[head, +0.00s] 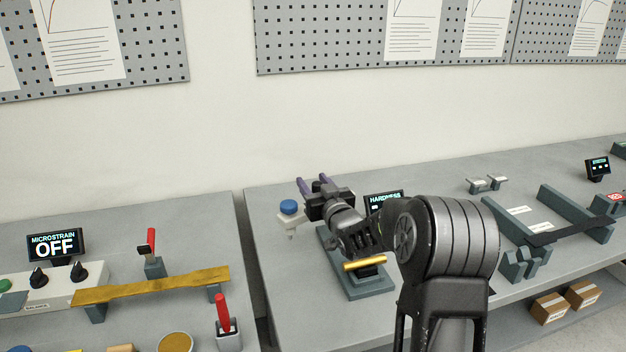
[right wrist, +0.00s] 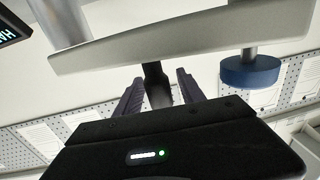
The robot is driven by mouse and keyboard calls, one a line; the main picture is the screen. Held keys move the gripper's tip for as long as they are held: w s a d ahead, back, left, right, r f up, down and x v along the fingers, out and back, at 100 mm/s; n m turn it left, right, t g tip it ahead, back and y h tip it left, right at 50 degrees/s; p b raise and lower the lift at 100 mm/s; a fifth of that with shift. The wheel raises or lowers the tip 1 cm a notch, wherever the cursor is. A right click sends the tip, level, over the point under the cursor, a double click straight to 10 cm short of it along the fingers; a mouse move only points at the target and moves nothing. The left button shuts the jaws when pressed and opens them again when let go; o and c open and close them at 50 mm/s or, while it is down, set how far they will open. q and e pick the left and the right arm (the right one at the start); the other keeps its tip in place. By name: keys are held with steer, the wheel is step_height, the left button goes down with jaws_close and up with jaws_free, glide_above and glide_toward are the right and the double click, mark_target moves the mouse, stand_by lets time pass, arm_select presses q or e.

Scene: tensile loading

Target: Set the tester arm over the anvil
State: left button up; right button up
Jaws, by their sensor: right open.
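The tester arm (head: 291,222) is a pale beam with a blue knob (head: 289,207) on top and a small tip below. It points out to the left of the hardness tester's grey-green base (head: 373,287). A brass bar (head: 365,263) sits above that base. I cannot make out the anvil clearly. My right gripper (head: 314,184) is open at the tester arm and hides much of it. In the right wrist view, the pale beam (right wrist: 130,48) crosses the top, and a dark handle (right wrist: 157,85) stands between the open purple fingers, apparently without contact. My left gripper is out of view.
The hardness display (head: 385,198) stands behind my right arm. A gap separates this bench from the left bench with the microstrain display (head: 55,245) and brass strip (head: 150,287). Grey-green fixtures (head: 548,215) stand at right. The bench's back left is clear.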

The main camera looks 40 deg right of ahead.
steer(key=shift+w, duration=0.2)
jaws_close()
stand_by(0.4)
stand_by(1.0)
